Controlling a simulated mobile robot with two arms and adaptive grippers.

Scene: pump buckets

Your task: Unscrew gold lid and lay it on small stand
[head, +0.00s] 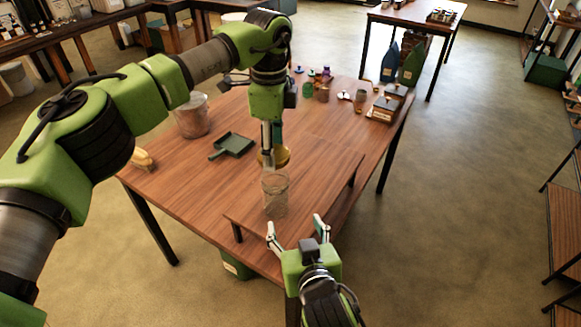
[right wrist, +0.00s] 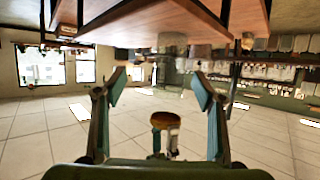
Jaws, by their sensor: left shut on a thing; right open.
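A clear glass jar (head: 275,195) stands upright on a low wooden bench-like stand (head: 318,182) at the front right of the table. A gold lid (head: 283,156) shows just behind and above the jar's rim. My left gripper (head: 268,160) points straight down and is shut on the lid, its fingers partly covering it. The lid looks clear of the jar, but the gap is hard to judge. My right gripper (head: 296,228) is open and empty, in front of the jar near the stand's front edge. Its open fingers (right wrist: 160,90) also show in the right wrist view.
Small bottles and cups (head: 322,92) and a wooden box (head: 384,107) stand at the back.

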